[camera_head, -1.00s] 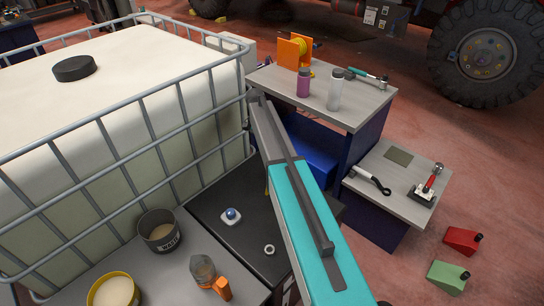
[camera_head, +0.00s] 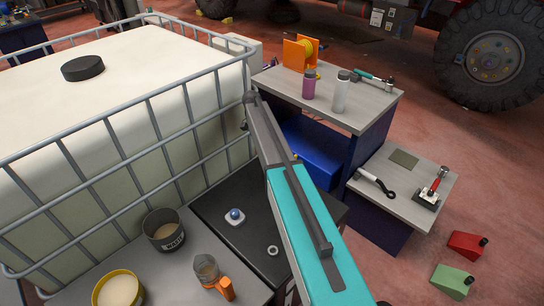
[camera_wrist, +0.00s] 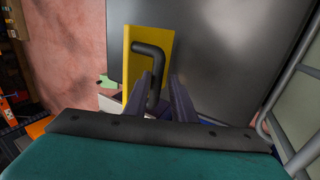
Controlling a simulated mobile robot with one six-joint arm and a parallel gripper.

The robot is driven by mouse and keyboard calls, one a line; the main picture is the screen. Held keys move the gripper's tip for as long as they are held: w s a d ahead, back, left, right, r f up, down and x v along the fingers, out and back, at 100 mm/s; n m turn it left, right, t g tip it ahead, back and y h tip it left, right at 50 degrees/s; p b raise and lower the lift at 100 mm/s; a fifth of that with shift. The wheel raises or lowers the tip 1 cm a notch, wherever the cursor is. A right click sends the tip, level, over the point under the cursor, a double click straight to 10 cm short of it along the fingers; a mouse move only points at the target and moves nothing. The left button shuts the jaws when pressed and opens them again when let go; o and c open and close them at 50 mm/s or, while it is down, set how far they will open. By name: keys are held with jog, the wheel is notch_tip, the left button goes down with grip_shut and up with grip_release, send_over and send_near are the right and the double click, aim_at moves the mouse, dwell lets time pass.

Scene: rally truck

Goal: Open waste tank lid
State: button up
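A dark grey flat surface (camera_wrist: 220,50) fills much of the wrist view. On it is a yellow plate (camera_wrist: 133,50) with a black bent handle (camera_wrist: 154,52). I cannot tell for certain whether this is the waste tank lid. My gripper (camera_wrist: 167,82) shows as two dark fingers with a narrow gap between them, open and empty. In the head view, a black-topped box (camera_head: 228,200) sits under my turquoise arm, which hides my gripper and part of the box.
A large white caged tank (camera_head: 130,70) with a black round cap (camera_head: 83,68) stands left. A can marked WASTE (camera_head: 164,228), a yellow tub (camera_head: 118,290) and an orange-handled jug (camera_head: 208,270) stand in front. Shelves with bottles (camera_head: 340,92) and tools stand right.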

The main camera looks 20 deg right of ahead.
jog(key=o, duration=0.3)
jog(key=shift+w+a+f, duration=0.25)
jog(key=shift+w+f, duration=0.1)
jog(key=shift+f, duration=0.1)
jog(key=shift+d+r, duration=0.15)
jog(key=shift+r, duration=0.05)
jog(key=shift+r, duration=0.1)
jog(key=shift+w+r, duration=0.1)
jog(key=shift+r, duration=0.05)
